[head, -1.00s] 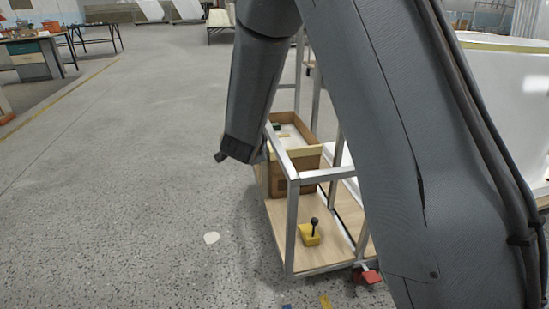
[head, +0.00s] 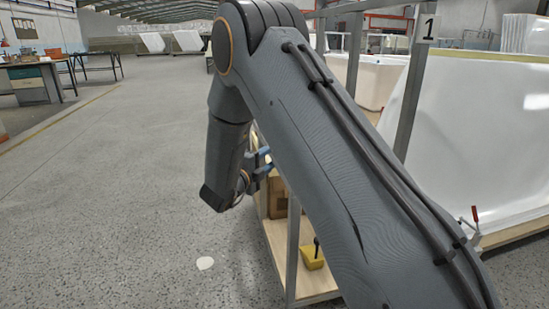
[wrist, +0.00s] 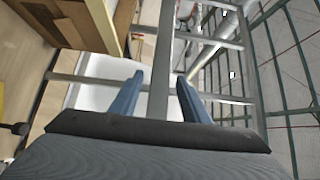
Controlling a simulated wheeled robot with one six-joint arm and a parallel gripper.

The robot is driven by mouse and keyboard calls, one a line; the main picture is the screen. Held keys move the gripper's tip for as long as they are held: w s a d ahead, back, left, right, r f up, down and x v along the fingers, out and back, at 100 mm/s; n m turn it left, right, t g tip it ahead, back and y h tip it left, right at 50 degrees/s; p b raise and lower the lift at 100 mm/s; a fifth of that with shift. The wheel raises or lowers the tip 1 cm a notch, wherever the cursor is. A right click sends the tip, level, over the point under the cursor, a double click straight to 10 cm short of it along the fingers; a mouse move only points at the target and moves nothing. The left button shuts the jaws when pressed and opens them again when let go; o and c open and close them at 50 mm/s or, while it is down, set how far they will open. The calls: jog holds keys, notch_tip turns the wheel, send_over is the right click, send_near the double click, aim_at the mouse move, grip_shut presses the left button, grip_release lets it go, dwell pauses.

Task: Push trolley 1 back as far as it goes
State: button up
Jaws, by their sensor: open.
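Trolley 1 is a metal-framed cart with a wooden deck, its front post (head: 292,250) left of my arm in the head view. A plate marked 1 (head: 430,28) hangs on a tall metal post at upper right; my arm hides how it joins the cart. My gripper (head: 264,160) is open at the trolley's left side, mostly behind my arm. In the wrist view its blue fingers (wrist: 158,78) point at the frame, with a metal bar (wrist: 160,60) appearing between them. I cannot tell whether they touch it.
A brown box (head: 277,197) and a yellow block with a black knob (head: 312,258) stand on the deck. A large white tub shell (head: 480,130) is on the right, with a red-handled clamp (head: 475,215) before it. The floor (head: 110,200) on the left is clear.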

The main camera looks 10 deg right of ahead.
jog(key=shift+x, duration=1.5)
jog(key=shift+c, duration=0.4)
grip_shut()
